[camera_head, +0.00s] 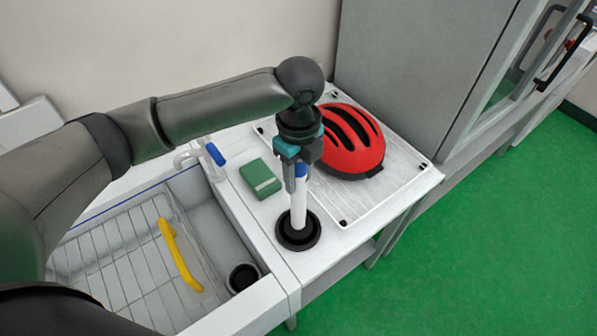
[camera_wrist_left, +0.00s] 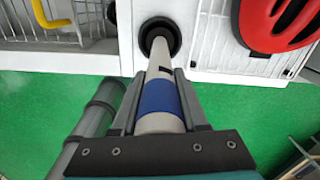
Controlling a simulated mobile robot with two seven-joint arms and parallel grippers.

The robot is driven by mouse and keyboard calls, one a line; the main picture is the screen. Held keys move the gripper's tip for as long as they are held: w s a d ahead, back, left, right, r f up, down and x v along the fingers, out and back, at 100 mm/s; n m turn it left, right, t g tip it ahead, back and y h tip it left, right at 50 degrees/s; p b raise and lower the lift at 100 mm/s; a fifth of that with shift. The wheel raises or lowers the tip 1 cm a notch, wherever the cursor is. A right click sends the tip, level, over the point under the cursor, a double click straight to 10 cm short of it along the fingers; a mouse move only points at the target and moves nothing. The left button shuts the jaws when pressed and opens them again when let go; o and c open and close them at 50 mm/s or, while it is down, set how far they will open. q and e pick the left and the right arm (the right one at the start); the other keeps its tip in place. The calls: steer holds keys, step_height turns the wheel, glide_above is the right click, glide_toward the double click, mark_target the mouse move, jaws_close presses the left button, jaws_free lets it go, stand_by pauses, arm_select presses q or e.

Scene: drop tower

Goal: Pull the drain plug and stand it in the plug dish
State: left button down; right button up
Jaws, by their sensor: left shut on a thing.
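The drain plug (camera_head: 298,207) is a white upright tube with a blue band (camera_wrist_left: 158,98). My left gripper (camera_head: 298,172) is shut on it around the blue band, from above. The plug's lower end is inside the round black plug dish (camera_head: 284,240) on the white counter; whether it rests on the dish's bottom I cannot tell. The dish also shows at the top of the left wrist view (camera_wrist_left: 174,46). The black drain hole (camera_head: 243,278) in the sink is open, with no plug in it. My right gripper is not in view.
A red helmet (camera_head: 352,150) lies on a white ribbed board (camera_head: 400,185) right of the dish. A green box (camera_head: 260,180) sits behind the dish. The sink holds a wire rack (camera_head: 120,260) with a yellow handle (camera_head: 178,255). A blue-handled tap (camera_head: 215,154) stands behind.

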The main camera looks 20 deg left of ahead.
arm_select(q)
steer(key=shift+p, duration=0.3)
steer(key=shift+f, duration=0.65)
stand_by(0.4)
steer(key=c, duration=0.7)
jaws_free()
steer(key=shift+r+p, duration=3.55)
steer(key=shift+r, duration=1.95)
